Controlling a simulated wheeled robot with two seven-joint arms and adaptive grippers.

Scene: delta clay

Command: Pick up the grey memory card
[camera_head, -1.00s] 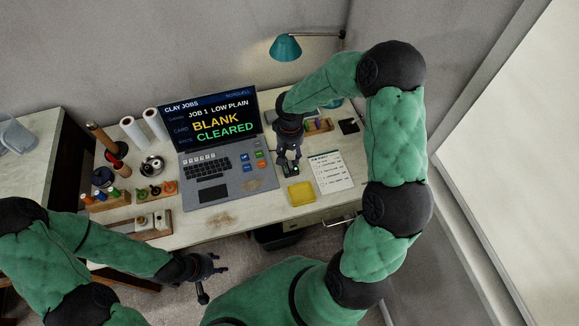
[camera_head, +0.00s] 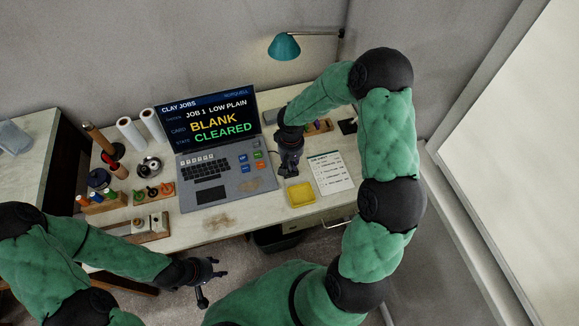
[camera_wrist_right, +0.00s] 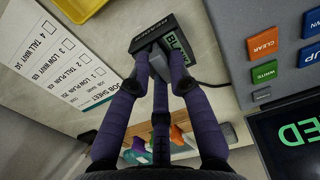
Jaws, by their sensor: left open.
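In the right wrist view, the grey memory card (camera_wrist_right: 159,66) stands at a small black reader (camera_wrist_right: 178,35) with a green display. The fingers of my right gripper (camera_wrist_right: 160,62) are close on both sides of the card; whether they grip it is unclear. In the head view, my right gripper (camera_head: 288,170) is over the desk just right of the laptop, and it hides the card and most of the reader. My left gripper (camera_head: 210,279) is open and empty in front of the desk's near edge.
The laptop (camera_head: 213,165) shows "BLANK" and "CLEARED". A yellow tray (camera_head: 300,194) and a job sheet (camera_head: 331,173) lie close to my right gripper. Spools and pots (camera_head: 140,188) stand at the desk's left. A teal lamp (camera_head: 284,46) is at the back.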

